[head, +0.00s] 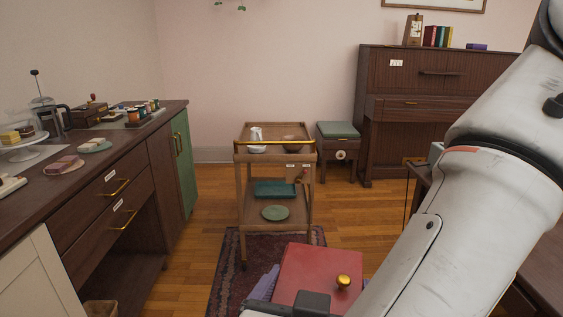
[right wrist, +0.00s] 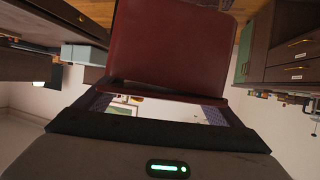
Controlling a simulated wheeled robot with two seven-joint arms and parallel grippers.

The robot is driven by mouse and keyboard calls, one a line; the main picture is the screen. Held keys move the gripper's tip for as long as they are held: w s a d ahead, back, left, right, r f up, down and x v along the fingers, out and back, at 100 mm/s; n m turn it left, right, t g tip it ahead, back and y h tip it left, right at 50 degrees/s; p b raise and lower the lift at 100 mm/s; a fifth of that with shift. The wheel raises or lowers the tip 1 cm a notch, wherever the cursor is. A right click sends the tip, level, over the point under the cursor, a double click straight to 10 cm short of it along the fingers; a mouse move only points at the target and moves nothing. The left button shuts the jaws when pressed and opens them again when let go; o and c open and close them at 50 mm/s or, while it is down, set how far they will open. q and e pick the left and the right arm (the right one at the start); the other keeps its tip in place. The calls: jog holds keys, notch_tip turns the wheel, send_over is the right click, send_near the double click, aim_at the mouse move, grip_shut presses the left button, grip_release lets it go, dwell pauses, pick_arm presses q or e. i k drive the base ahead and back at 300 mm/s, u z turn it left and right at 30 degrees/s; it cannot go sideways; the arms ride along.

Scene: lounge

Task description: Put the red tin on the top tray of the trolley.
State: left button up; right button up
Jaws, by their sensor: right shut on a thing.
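The red tin (head: 318,272), a box shape with a brass knob, is at the bottom of the head view, in front of the trolley. My right gripper (head: 313,302) is shut on it; the arm hides part of the tin. In the right wrist view the tin (right wrist: 170,45) sits beyond the gripper's fingers (right wrist: 165,103). The wooden trolley (head: 242,195) stands ahead on the floor. Its top tray (head: 270,130) has a brass rail and bears a white jug (head: 256,134), a white bowl (head: 257,149) and a dark bowl (head: 294,150). My left gripper is not in view.
The trolley's lower shelves bear a teal tray (head: 276,189) and a green plate (head: 275,212). A dark counter (head: 110,160) with several items runs along the left. A stool (head: 338,145) and a piano (head: 420,80) stand behind right. A patterned rug (head: 228,265) lies in front.

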aim_at(276, 133)
jog(key=z, duration=0.3)
jog(key=i, duration=2)
jog(key=u, duration=0.5)
jog(key=i, duration=1.6)
jog(key=u, duration=0.6)
